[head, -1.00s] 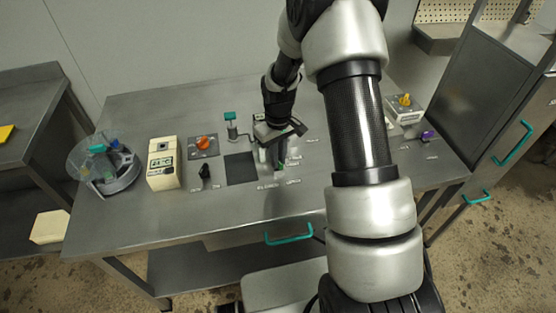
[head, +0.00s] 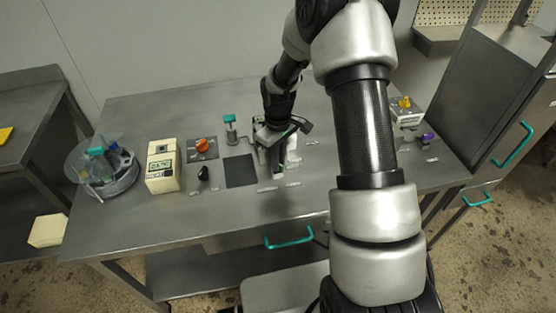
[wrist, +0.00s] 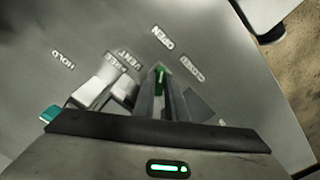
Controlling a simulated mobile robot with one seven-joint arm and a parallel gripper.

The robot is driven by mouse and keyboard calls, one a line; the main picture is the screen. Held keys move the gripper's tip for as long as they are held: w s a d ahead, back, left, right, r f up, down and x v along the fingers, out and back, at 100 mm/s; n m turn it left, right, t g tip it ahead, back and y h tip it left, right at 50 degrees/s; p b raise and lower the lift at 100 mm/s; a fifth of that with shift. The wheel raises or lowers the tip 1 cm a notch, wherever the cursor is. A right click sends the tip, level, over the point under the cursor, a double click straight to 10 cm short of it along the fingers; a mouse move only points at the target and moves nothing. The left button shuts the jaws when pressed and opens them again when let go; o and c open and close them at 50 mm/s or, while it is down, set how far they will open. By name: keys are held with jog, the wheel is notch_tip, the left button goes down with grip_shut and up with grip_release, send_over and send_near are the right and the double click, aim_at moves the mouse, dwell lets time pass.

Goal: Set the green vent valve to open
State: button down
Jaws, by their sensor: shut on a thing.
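My gripper (head: 277,170) is over the middle of the steel bench, pointing down. In the wrist view its two fingers (wrist: 163,92) are shut on the green vent valve (wrist: 160,73), and only a small green part shows between them. The OPEN label (wrist: 162,38) lies just beyond the green part. The CLOSED label (wrist: 192,67) lies to its right, and the VENT VALVE label (wrist: 124,62) to its left. The fingers hide most of the valve, so its exact angle is hard to tell. In the head view my gripper hides the valve.
A teal-topped fitting (head: 230,120), an orange knob (head: 202,145), a black knob (head: 203,174) and a cream box (head: 163,168) stand left of my gripper. The bench front (head: 215,220) is clear.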

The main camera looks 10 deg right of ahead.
jog(key=c, duration=1.8)
grip_release()
notch_tip(320, 180, up, 18)
jog(key=shift+f+p, duration=0.25)
jog(key=shift+p, duration=0.2)
